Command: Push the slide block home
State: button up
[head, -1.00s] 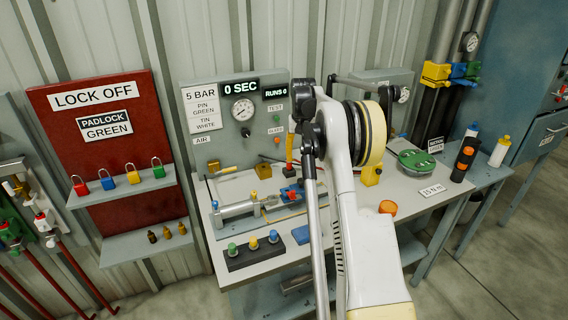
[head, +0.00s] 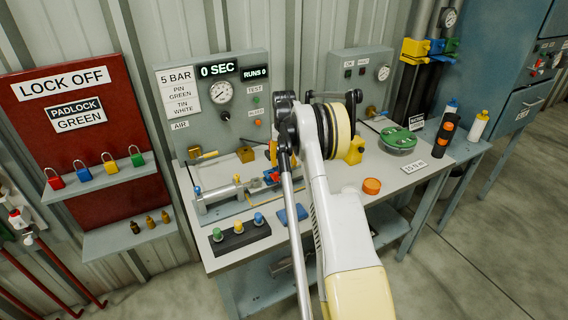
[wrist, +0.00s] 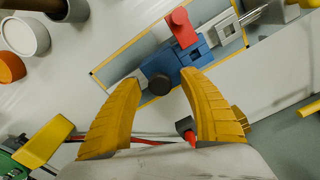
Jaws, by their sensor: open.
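In the wrist view, the blue slide block (wrist: 196,50) sits in a yellow-outlined fixture. A red piece (wrist: 181,27) stands on its upper side and a dark round end (wrist: 160,84) is at its lower left. In the head view, the blue-and-red block (head: 271,177) shows at the right end of the silver cylinder (head: 225,195), partly behind my arm. My gripper (wrist: 158,83) is open, its yellow fingers spread with the dark round end between their tips in the picture. I cannot tell whether they touch. In the head view the gripper is largely hidden by my arm.
A dark rack with coloured knobs (head: 239,238) and a blue pad (head: 293,214) lie at the bench front. An orange round piece (head: 372,186) and a green-topped dish (head: 399,138) are to the right. The gauge panel (head: 214,100) stands behind.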

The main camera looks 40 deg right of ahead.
aim_at(268, 173)
grip_shut()
jog(key=a, duration=0.2)
jog(key=w+a, duration=0.1)
jog(key=a, duration=0.3)
jog(key=shift+w+a+b, duration=0.2)
jog(key=shift+w+b, duration=0.05)
jog(key=shift+b, duration=0.05)
jog(key=shift+c, duration=1.9)
grip_release()
jog(key=o, duration=0.4)
jog(key=shift+a, duration=0.1)
jog(key=shift+r, duration=0.15)
notch_tip(268, 173, up, 12)
jog(key=shift+f, duration=0.1)
